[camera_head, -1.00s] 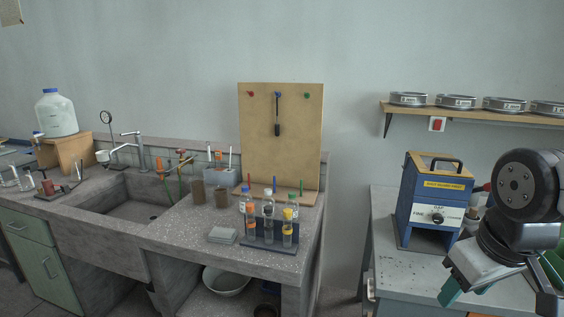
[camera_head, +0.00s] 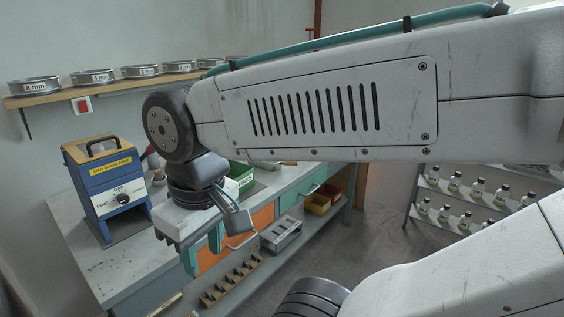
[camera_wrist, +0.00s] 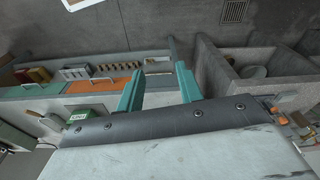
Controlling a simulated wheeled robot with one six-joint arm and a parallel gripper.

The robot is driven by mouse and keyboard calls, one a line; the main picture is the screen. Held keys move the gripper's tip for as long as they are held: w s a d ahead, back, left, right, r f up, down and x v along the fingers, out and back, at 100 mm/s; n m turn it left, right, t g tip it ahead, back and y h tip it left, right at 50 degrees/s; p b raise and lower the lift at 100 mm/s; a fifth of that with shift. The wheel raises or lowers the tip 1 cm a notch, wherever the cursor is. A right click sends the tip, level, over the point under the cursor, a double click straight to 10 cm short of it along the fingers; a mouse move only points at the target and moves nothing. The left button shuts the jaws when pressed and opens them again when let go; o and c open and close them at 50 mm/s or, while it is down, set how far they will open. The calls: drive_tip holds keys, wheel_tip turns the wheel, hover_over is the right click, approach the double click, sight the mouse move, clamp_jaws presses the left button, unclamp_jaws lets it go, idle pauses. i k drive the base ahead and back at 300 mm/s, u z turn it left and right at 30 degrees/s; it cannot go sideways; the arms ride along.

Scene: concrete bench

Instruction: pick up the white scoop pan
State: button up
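A pale pan-like thing with a brown handle, which looks like the white scoop pan (camera_head: 264,165), lies on the right-hand bench behind the green box, partly hidden by my arm. In the wrist view a pale shape with a brown handle (camera_wrist: 51,121), likely the same pan, shows at the left beside the green box. My gripper (camera_head: 204,250) hangs in front of the bench's near edge, well apart from the pan. In the wrist view its two teal fingers (camera_wrist: 160,78) stand apart with nothing between them.
A blue divider box (camera_head: 110,190) stands on the bench left of my gripper. A green box (camera_head: 238,177) sits behind the gripper. A shelf of sieves (camera_head: 95,85) is on the wall, and a bottle rack (camera_head: 470,200) stands right. Open floor (camera_head: 385,235) lies between.

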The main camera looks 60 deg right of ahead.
sight(271, 167)
drive_tip(key=z, duration=1.45)
